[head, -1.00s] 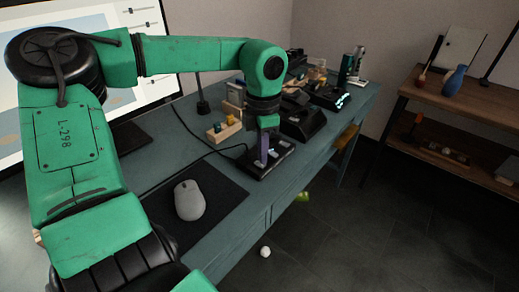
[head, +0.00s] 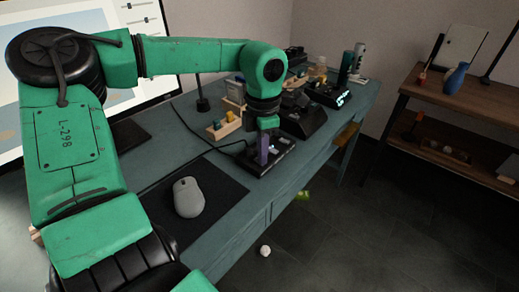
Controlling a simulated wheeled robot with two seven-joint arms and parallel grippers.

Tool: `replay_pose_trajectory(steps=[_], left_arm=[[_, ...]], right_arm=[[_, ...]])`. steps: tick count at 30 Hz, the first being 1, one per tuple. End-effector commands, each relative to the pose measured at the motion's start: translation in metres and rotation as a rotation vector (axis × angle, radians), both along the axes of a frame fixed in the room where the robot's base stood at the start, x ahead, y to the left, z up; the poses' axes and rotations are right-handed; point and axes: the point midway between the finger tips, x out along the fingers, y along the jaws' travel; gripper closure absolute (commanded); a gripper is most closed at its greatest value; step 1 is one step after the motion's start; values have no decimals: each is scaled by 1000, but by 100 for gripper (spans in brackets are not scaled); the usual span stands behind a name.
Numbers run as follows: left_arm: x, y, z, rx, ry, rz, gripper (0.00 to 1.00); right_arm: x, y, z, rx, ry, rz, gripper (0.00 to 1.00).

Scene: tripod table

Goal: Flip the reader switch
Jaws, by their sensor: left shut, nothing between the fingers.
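My left gripper (head: 263,158) points down at a small black box with a cable (head: 281,160), which looks like the reader, on the blue-grey desk. The fingers are shut with nothing between them, at the left part of the box's top. Whether they touch it I cannot tell. The switch itself is hidden or too small to make out. Small light marks show on the box to the right of the fingers. My right gripper is not in view.
A grey mouse (head: 188,197) lies on a dark mat in front of the box. A wooden holder (head: 224,127) stands behind left, and black devices (head: 304,118) stand behind right. A wooden shelf (head: 480,110) is at the far right. The desk (head: 236,226) ends at the near right edge.

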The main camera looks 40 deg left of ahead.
Motion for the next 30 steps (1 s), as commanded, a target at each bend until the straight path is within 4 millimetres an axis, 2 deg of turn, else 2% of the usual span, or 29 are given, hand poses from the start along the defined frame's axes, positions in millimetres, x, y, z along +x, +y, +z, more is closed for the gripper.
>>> replay_pose_trajectory(steps=[21,30], left_arm=[[0,0,70,1,0,0,100],[0,0,70,0,0,0,100]], right_arm=[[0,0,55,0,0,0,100],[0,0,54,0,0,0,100]])
